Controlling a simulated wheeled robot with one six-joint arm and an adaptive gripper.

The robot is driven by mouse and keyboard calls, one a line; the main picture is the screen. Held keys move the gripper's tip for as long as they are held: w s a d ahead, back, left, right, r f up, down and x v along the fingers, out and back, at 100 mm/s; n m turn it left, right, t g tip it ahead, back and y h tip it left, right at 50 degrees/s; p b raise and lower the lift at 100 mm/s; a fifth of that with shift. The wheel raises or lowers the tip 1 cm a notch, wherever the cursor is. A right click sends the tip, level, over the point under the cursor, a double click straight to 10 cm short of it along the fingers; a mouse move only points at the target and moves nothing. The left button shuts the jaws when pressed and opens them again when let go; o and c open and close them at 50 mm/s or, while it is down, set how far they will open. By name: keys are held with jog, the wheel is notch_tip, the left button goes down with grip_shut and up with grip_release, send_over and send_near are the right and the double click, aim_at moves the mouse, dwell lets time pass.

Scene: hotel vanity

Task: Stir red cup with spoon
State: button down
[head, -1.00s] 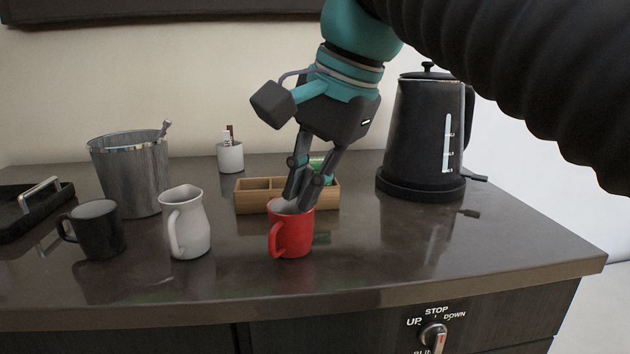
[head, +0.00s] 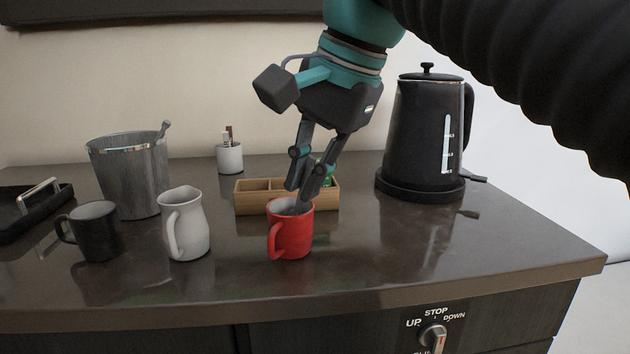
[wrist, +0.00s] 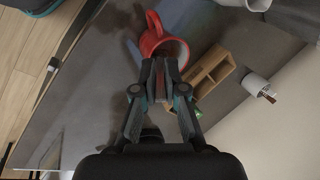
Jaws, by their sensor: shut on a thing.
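The red cup (head: 291,236) stands upright on the counter, its handle to the left in the head view. In the wrist view the cup (wrist: 152,40) lies just beyond my fingertips. My gripper (head: 301,198) points down at the cup from above, its fingertips at the cup's mouth. The fingers (wrist: 160,80) are close together, shut on a thin grey piece that looks like the spoon. Most of the spoon is hidden by the fingers and the cup wall, so I cannot see its bowl.
A white pitcher (head: 187,228) and a black mug (head: 92,234) stand left of the cup. A wooden box (head: 257,203) is close behind it. A metal bucket (head: 132,180) is at back left, a black kettle (head: 422,140) at back right. The counter right of the cup is clear.

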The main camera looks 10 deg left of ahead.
jog(key=shift+s+v, duration=0.15)
jog(key=shift+v, duration=1.25)
jog(key=shift+s+v, duration=0.15)
jog(key=shift+v, duration=1.25)
jog(key=shift+a, duration=0.2)
jog(key=shift+r, duration=2.45)
